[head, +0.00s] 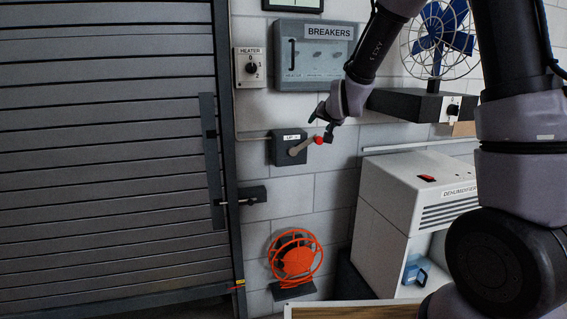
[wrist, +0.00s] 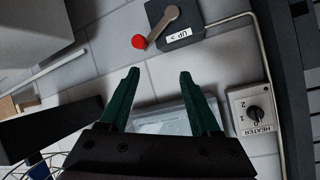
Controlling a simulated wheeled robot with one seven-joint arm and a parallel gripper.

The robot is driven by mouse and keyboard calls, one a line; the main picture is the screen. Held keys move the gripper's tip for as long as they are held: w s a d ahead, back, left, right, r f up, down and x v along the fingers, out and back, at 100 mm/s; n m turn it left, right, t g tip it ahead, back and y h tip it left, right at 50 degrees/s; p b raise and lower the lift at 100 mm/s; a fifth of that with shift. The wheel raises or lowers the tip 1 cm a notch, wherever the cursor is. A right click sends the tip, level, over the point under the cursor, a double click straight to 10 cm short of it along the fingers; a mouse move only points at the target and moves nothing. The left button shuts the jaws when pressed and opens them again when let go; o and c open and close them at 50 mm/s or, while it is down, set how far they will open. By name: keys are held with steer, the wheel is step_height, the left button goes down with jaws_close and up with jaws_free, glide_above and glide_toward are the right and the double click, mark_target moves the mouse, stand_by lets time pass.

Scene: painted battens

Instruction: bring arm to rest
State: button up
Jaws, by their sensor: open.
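My gripper (head: 323,119) is in front of the block wall, just above a lever box in the head view. In the wrist view my gripper (wrist: 158,80) shows two green fingers spread apart with nothing between them. The lever box (head: 285,148) is dark grey, with a pale lever and a red knob (head: 318,140) pointing to the right. In the wrist view the box (wrist: 180,30) carries a label reading UP, and its red knob (wrist: 139,42) is beyond the fingertips, apart from them.
A breaker panel (head: 312,52) and heater dial (head: 250,68) are above. A dehumidifier (head: 400,190) stands below right, an orange reel (head: 296,262) below. A slatted shutter (head: 100,150) fills the left.

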steer(key=s+d+r+g, duration=0.1)
steer(key=s+d+r, duration=0.35)
steer(key=s, duration=0.35)
steer(key=s+d+r+g, duration=0.2)
steer(key=s+d+r, duration=0.2)
steer(key=s+r, duration=0.3)
steer(key=s+d+g, duration=0.1)
steer(key=s+d, duration=0.1)
steer(key=s, duration=0.7)
steer(key=s+d+m+g, duration=0.1)
steer(key=s+d, duration=0.1)
steer(key=s, duration=0.8)
steer(key=shift+d+f, duration=0.2)
steer(key=shift+f, duration=0.2)
